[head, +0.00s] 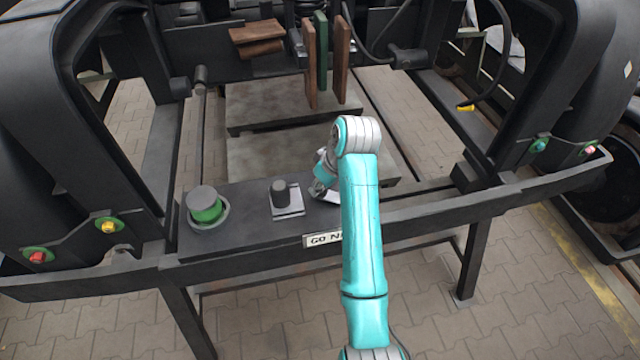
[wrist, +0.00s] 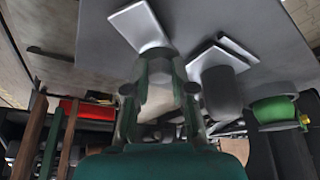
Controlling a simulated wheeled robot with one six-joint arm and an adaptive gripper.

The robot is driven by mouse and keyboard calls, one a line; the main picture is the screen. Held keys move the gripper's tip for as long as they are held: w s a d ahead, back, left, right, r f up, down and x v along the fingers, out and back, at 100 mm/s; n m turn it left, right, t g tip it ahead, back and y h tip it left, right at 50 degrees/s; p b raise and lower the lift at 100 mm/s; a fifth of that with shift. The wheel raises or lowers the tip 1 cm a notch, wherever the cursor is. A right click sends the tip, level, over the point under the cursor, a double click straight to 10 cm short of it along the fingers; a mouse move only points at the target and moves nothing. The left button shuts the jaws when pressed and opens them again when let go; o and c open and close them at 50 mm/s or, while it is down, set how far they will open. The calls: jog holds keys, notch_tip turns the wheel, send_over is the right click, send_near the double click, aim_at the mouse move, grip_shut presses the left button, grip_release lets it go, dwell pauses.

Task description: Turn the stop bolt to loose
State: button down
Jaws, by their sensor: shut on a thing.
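My gripper (wrist: 160,78) is shut over the right-hand light plate (wrist: 140,24) on the dark bench top. What it holds is mostly hidden between the fingers; from its place it looks like the stop bolt, but I cannot make out its head or any mark of how far it is turned. In the head view my gripper (head: 322,187) is partly hidden by my own arm, and only a corner of that plate shows beside it.
A dark upright cylinder (head: 281,192) on a light square plate (head: 290,208) stands close by to the left. Further left is a dark knob with a green band (head: 205,207). Upright brown and green boards (head: 311,70) stand behind. A partly covered label (head: 322,240) is on the front edge.

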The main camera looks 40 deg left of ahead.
jog(key=n+g, duration=0.1)
jog(key=n, duration=0.3)
jog(key=shift+w+n+g, duration=0.1)
jog(key=shift+n+g, duration=0.2)
jog(key=shift+g, duration=0.1)
jog(key=shift+w+n+g+h, duration=0.1)
jog(key=shift+n+g+h, duration=0.25)
jog(key=shift+n, duration=0.75)
jog(key=shift+n+g+h, duration=0.25)
jog(key=shift+n+g, duration=0.2)
jog(key=shift+n, duration=0.65)
jog(key=c, duration=1)
grip_release()
